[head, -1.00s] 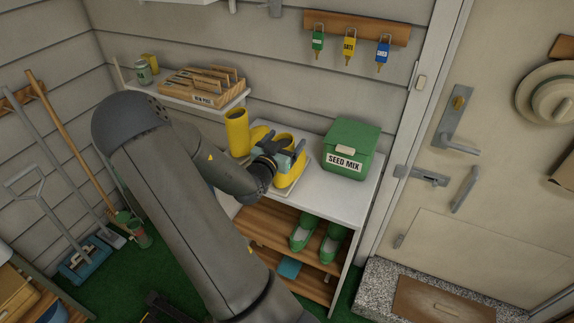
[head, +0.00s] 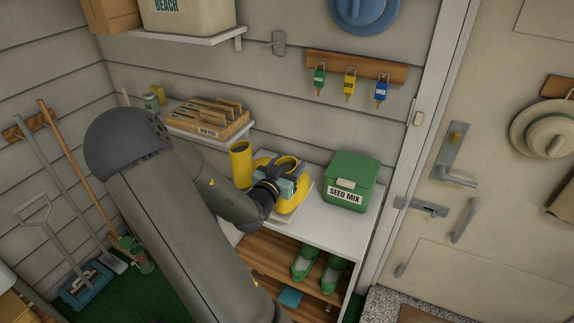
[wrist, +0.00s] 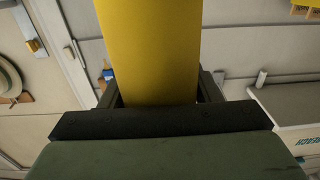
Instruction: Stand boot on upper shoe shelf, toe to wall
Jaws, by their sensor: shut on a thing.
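My gripper (head: 287,178) is shut on a yellow boot (head: 291,203) at the shoe cabinet's white top. In the wrist view the boot's yellow shaft (wrist: 150,50) fills the middle between the fingers. A second yellow boot (head: 241,164) stands upright to its left. The gripper hides part of the held boot, and I cannot tell whether its sole touches the surface below. The shoe cabinet has wooden shelves; the upper shelf (head: 262,245) holds green shoes (head: 306,262) at its right end, and its left part is hidden by my arm.
A green seed mix box (head: 352,182) stands on the cabinet top, right of the boots. A wall shelf with a wooden file tray (head: 208,117) is behind on the left. A blue item (head: 290,298) lies on the lower shelf. Key hooks (head: 350,68) hang above.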

